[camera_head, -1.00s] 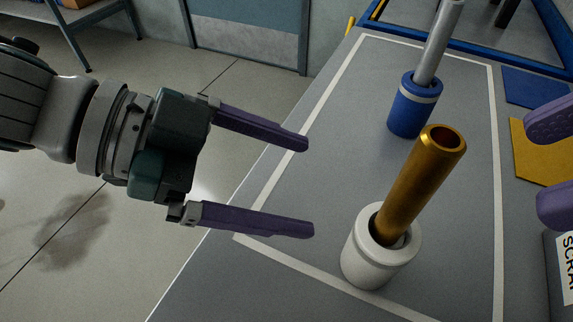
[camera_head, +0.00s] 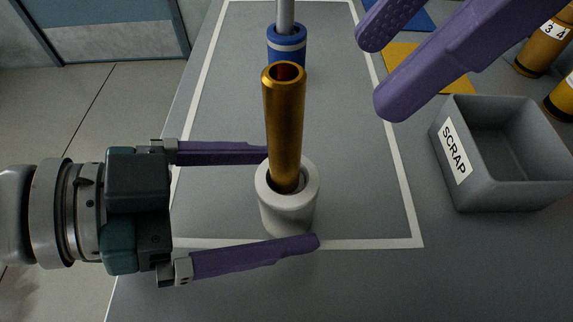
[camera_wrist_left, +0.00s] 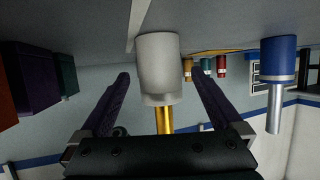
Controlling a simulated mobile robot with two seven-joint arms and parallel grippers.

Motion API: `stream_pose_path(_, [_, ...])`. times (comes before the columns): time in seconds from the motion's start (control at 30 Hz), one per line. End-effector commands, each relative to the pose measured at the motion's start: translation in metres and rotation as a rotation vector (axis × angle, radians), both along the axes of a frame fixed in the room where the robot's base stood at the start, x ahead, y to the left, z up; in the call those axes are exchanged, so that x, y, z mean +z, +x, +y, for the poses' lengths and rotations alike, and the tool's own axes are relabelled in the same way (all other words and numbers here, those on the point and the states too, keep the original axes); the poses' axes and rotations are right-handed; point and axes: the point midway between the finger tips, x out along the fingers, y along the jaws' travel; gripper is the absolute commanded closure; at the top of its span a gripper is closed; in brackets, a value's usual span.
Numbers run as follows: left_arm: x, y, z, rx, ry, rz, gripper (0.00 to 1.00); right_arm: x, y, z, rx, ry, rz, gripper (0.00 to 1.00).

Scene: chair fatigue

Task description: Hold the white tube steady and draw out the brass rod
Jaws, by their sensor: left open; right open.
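The white tube (camera_head: 287,212) stands upright on the grey table, inside the white line border. The brass rod (camera_head: 285,130) stands in it, with its hollow top well above the tube's rim. My left gripper (camera_head: 294,200) is open, its purple fingers on either side of the white tube, one behind and one in front. In the left wrist view the white tube (camera_wrist_left: 159,68) is between the two open fingers (camera_wrist_left: 160,85), with gaps showing on both sides. My right gripper (camera_head: 383,68) is open at the upper right, apart from the brass rod.
A blue tube (camera_head: 287,46) with a grey rod stands behind the white tube. A grey bin marked SCRAP (camera_head: 458,185) is at the right. Yellow (camera_head: 425,65) and blue (camera_head: 408,14) mats and amber cylinders (camera_head: 540,55) lie beyond.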

Motion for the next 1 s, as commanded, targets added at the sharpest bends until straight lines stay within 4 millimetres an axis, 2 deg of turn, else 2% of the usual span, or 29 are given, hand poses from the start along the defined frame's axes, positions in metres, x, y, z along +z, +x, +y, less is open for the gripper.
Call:
stream_pose_path(0.2, [-0.007, 0.005, -0.016, 0.0, 0.001, 0.0, 0.01, 0.0, 0.0, 0.0, 0.0, 0.0, 0.0, 0.5])
stream_pose_path(0.47, [-0.008, 0.006, -0.017, 0.001, 0.002, 0.0, 0.01, 0.0, 0.0, 0.0, 0.0, 0.0, 0.0, 0.5])
stream_pose_path(1.0, [-0.008, 0.006, -0.017, 0.001, 0.001, 0.0, 0.59, 0.0, 0.0, 0.0, 0.0, 0.0, 0.0, 0.5])
